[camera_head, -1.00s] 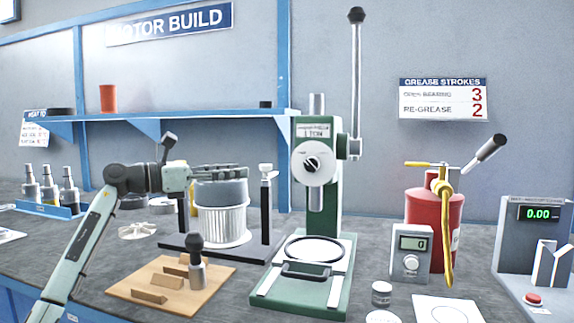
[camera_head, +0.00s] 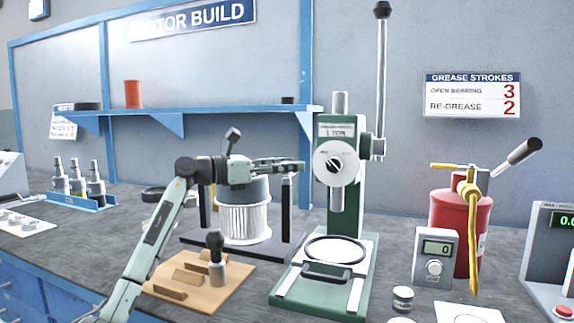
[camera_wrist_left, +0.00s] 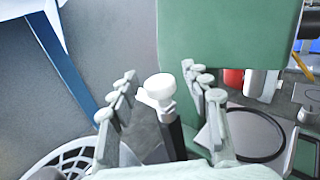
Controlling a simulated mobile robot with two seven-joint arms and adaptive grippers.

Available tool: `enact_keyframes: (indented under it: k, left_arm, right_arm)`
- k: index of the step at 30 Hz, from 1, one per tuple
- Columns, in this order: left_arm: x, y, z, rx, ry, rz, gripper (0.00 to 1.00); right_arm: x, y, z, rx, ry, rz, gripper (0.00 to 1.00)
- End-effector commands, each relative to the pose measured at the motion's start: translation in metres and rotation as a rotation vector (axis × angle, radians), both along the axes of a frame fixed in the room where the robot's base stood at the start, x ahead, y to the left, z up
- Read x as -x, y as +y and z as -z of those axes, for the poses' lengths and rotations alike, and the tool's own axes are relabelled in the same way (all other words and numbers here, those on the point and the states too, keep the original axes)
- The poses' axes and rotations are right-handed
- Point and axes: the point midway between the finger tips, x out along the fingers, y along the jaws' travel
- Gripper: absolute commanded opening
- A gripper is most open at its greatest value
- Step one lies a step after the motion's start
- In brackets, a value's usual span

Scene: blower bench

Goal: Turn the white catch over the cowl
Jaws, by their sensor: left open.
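The white catch (camera_wrist_left: 160,88) has a round knob and tops a black post; the left wrist view shows it between my open left fingers (camera_wrist_left: 158,76). I cannot tell whether either finger touches it. In the head view my left gripper (camera_head: 296,166) is at the top of the right black post (camera_head: 287,208) and hides the catch there. The cowl appears to be the white ribbed drum with a grey upper part (camera_head: 243,222), standing between the posts, partly hidden behind my arm. My right gripper is not in view.
A green press (camera_head: 345,210) stands close to the right of my left gripper. A wooden block with a dark-knobbed tool (camera_head: 215,262) lies in front of the cowl stand. A red grease canister (camera_head: 466,225) and a meter (camera_head: 434,258) stand farther right.

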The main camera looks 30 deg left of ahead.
Motion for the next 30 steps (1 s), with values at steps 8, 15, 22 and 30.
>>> enact_keyframes:
  k: [8, 15, 22, 30]
  left_arm:
    - [0.0003, 0.0002, 0.0001, 0.000, 0.000, 0.000, 0.28]
    - [0.0005, 0.0003, 0.0001, 0.000, 0.000, 0.000, 0.00]
    - [0.0005, 0.0005, 0.0001, 0.000, 0.000, 0.000, 0.00]
    - [-0.0027, 0.0016, -0.0004, 0.001, 0.001, -0.006, 0.00]
  right_arm:
    - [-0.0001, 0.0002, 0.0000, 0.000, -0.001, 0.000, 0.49]
    - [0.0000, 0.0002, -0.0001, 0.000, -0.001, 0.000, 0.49]
    - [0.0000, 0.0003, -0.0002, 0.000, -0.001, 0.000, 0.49]
    - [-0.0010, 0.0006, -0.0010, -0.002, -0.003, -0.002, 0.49]
